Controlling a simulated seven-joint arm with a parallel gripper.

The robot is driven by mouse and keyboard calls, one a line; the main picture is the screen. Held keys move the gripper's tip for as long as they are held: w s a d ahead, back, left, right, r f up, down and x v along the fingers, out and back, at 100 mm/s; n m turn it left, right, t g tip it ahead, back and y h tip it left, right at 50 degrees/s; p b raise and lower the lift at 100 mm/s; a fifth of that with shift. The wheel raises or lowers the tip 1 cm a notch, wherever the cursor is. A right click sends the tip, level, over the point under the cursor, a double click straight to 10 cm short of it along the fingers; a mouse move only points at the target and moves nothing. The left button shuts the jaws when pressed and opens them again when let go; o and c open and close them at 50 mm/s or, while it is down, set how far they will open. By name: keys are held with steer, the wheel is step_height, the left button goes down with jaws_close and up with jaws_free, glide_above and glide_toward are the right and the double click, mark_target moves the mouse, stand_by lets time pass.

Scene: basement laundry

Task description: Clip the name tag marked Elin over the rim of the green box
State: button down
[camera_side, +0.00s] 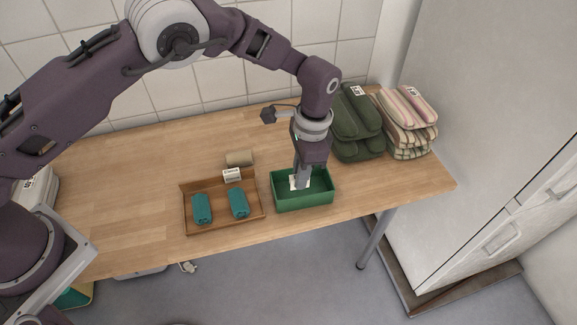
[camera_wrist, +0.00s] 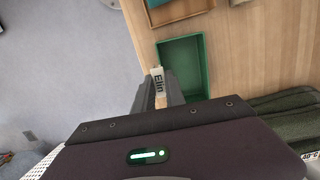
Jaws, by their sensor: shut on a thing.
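My gripper (camera_side: 299,184) points down at the green box (camera_side: 305,201) and is shut on the white name tag (camera_side: 293,182). In the wrist view the tag (camera_wrist: 158,86) reads "Elin" and stands between the fingertips (camera_wrist: 160,92). The green box (camera_wrist: 205,65) is open, and its visible floor is bare in that view. The tag is by the near-left corner of the box in the wrist view. I cannot tell whether it touches or straddles the rim, as the fingers hide its lower part.
Left of the box a wooden tray (camera_side: 213,226) holds two teal rolls (camera_side: 202,209) and has a white tag (camera_side: 232,175) at its back rim. A tan roll (camera_side: 239,158) lies behind. Green towels (camera_side: 357,127) and striped towels (camera_side: 405,118) are stacked at right. The table's left part is clear.

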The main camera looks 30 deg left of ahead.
mark_target(297, 199)
steer(key=shift+f, duration=2.5)
steer(key=shift+f, duration=1)
steer(key=c, duration=1.3)
jaws_free()
steer(key=shift+r, duration=0.1)
steer(key=r, duration=0.6)
steer(key=shift+w+d+r, duration=0.2)
steer(key=shift+w+r, duration=0.15)
steer(key=shift+r, duration=0.05)
